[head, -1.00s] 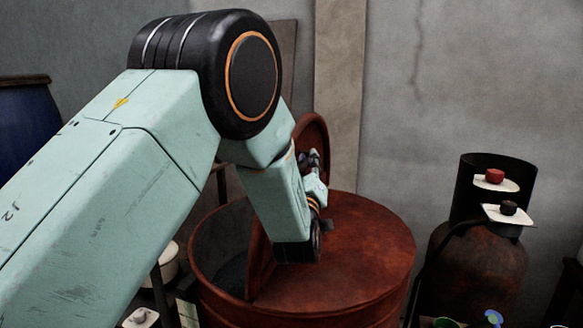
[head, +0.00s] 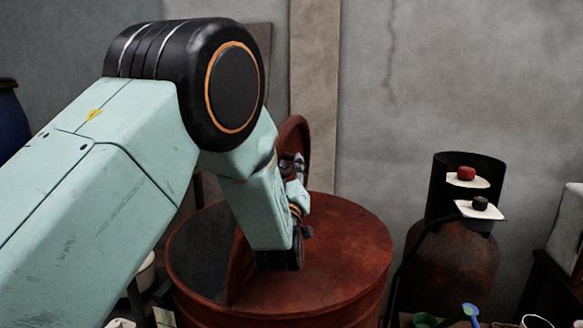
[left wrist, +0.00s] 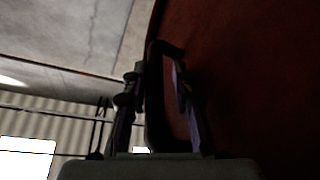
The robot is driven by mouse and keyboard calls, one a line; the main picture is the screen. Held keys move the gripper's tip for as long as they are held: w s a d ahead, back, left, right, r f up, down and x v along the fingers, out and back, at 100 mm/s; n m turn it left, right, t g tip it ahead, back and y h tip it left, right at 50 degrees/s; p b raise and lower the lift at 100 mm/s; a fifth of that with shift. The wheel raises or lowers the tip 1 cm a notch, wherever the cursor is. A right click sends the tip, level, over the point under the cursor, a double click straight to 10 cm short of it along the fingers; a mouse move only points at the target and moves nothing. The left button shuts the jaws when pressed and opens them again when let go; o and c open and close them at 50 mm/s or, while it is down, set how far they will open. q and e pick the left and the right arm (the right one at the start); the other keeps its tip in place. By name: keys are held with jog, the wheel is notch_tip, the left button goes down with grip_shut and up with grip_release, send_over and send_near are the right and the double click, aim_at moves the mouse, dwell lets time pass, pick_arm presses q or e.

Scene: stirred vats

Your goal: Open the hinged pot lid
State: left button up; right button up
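The pot is a rusty red drum (head: 335,262) with a round top, in the lower middle of the head view. Its hinged lid (head: 296,128) stands steeply raised, and the dark opening (head: 200,250) shows at the left. My left gripper (head: 292,166) is at the right face of the lid, partly hidden by my arm. In the left wrist view, the dark red lid (left wrist: 245,80) fills the right side. A black loop handle (left wrist: 155,95) lies between the spread fingers of my left gripper (left wrist: 158,85), with gaps visible beside its bar. My right gripper is not in view.
A rusty gas cylinder (head: 450,265) with a dark collar and red and black knobs stands right of the drum. A green cup (head: 425,321) and a blue item (head: 470,311) are at the bottom edge. A grey wall (head: 390,120) is behind. A blue barrel (head: 12,122) is at far left.

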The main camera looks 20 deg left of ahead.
pick_arm(q)
jog(key=v, duration=0.7)
jog(key=shift+s, duration=0.3)
jog(key=shift+f, duration=0.15)
jog(key=p+v, duration=0.9)
jog(key=p, duration=0.1)
dwell(1.9)
jog(key=shift+a+f, duration=0.1)
jog(key=shift+f, duration=0.05)
dwell(0.7)
